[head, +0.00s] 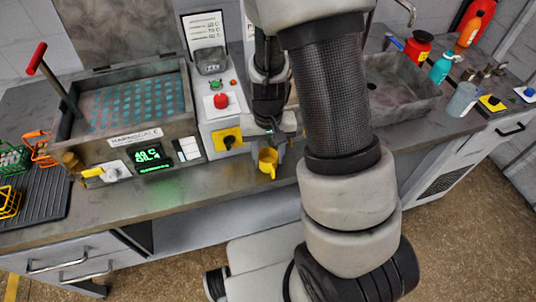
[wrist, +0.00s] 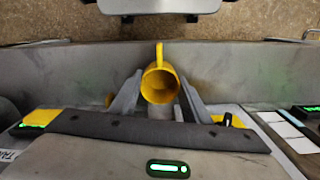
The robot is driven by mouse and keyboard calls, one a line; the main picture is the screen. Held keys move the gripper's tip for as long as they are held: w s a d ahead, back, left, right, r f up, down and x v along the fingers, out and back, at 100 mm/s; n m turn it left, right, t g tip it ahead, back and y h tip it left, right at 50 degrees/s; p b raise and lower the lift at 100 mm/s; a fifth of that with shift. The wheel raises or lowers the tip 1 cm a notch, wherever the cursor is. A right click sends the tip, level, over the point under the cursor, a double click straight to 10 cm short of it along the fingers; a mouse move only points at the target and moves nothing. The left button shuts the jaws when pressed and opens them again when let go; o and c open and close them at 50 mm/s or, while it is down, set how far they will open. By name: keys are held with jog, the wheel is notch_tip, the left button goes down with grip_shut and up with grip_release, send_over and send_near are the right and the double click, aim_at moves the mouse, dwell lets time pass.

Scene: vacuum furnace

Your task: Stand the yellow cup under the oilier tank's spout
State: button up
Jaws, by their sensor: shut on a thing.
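The yellow cup (head: 267,160) is between my gripper's fingers (head: 272,140), low over the front part of the counter. In the wrist view, my gripper (wrist: 159,97) is shut on the cup (wrist: 160,85). The cup's open mouth faces the camera, and its handle points to the counter's front edge. I cannot tell if its base touches the counter. One tank (head: 125,97) is at left, with a dotted teal inside. My arm may hide another tank.
A control panel (head: 222,105) with a red button and yellow switch stands right of the tank. A sink (head: 405,90) and several bottles are farther right. Baskets (head: 10,203) on a dark ribbed mat (head: 45,192) are at left. The counter front (head: 170,192) below the tank is clear.

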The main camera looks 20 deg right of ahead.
jog(key=shift+f+b, duration=0.3)
jog(key=o, duration=1)
jog(key=shift+r, duration=0.1)
jog(key=shift+o, duration=0.2)
